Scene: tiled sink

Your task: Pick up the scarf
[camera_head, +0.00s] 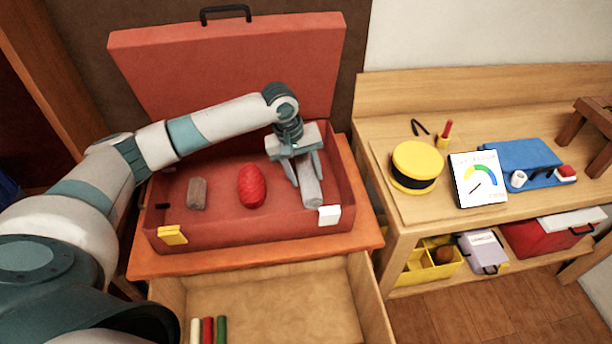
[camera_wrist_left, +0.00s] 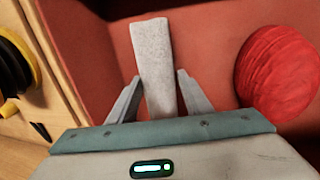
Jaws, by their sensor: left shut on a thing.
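A light grey, rolled-up long thing, which looks like the scarf (camera_head: 309,186), is in the right part of the open red suitcase (camera_head: 240,229). My left gripper (camera_head: 304,172) reaches down over it and is shut on it, one finger on each side. In the left wrist view the scarf (camera_wrist_left: 155,62) stands out between the two fingers (camera_wrist_left: 160,96), its far end free. I cannot tell whether it touches the suitcase floor. My right gripper is not in view.
A red oval bundle (camera_head: 251,186) and a small grey-brown roll (camera_head: 197,193) lie in the suitcase. The suitcase lid (camera_head: 230,65) stands up behind. An open drawer (camera_head: 280,300) is in front. A wooden bench (camera_head: 480,125) with a yellow round box (camera_head: 416,163) stands at the right.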

